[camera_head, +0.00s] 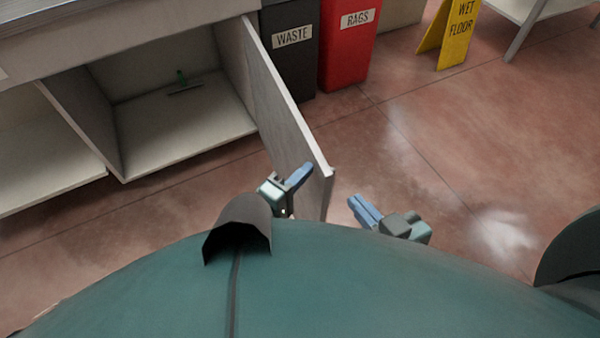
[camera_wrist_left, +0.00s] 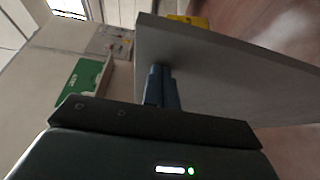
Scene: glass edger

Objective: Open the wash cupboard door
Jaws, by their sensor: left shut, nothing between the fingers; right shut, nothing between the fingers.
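The wash cupboard door (camera_head: 283,95) stands wide open, swung out toward me from the right side of the cupboard (camera_head: 185,130). In the left wrist view the door (camera_wrist_left: 230,75) runs as a grey panel across the right half. My left gripper (camera_head: 302,175) is shut and empty, at the inner face of the door near its free edge. Its fingers also show in the left wrist view (camera_wrist_left: 161,85), close against the panel; I cannot tell if they touch. My right gripper (camera_head: 358,205) is shut and empty, to the right of the door's free edge, apart from it.
A green-handled squeegee (camera_head: 184,86) lies in the open cupboard. A black waste bin (camera_head: 291,50), a red rags bin (camera_head: 346,45) and a yellow wet floor sign (camera_head: 459,32) stand behind the door. The floor (camera_head: 450,140) at right is clear.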

